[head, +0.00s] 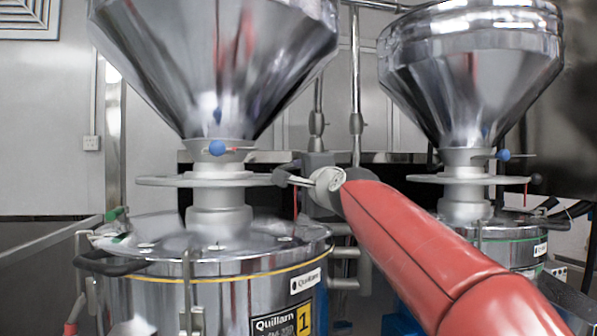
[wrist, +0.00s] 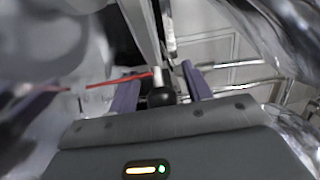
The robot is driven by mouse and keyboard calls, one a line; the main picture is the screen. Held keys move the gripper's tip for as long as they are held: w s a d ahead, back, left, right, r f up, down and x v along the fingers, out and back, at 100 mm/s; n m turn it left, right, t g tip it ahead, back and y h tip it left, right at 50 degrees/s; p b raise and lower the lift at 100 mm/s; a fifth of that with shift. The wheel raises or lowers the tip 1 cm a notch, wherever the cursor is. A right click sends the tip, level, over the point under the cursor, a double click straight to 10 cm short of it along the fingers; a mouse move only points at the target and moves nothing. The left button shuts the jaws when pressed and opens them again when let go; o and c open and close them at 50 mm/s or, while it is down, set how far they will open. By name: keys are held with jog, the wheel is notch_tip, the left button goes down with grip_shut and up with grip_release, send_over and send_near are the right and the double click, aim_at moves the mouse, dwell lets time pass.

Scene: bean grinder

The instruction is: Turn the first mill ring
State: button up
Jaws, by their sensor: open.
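The first mill ring (head: 165,181) is a flat grey disc around the neck under the left hopper, above the drum marked 1 (head: 303,318). A black knob (head: 280,177) sits at its right edge. My gripper (head: 288,179) reaches in from the right at the knob. In the wrist view my gripper (wrist: 161,84) is open, its two purplish fingers on either side of the dark knob (wrist: 161,97). I cannot tell whether either finger touches it. A thin red rod (wrist: 120,80) crosses near the left finger.
The steel hopper (head: 215,60) rises above the ring. A blue ball valve handle (head: 217,148) sticks out just above it. A second mill with its own ring (head: 465,179) and hopper (head: 470,75) stands at right, behind my arm. Vertical pipes (head: 355,90) stand behind.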

jog(key=shift+w+a, duration=0.3)
jog(key=shift+w, duration=0.35)
grip_shut()
jog(key=shift+s+f, duration=0.1)
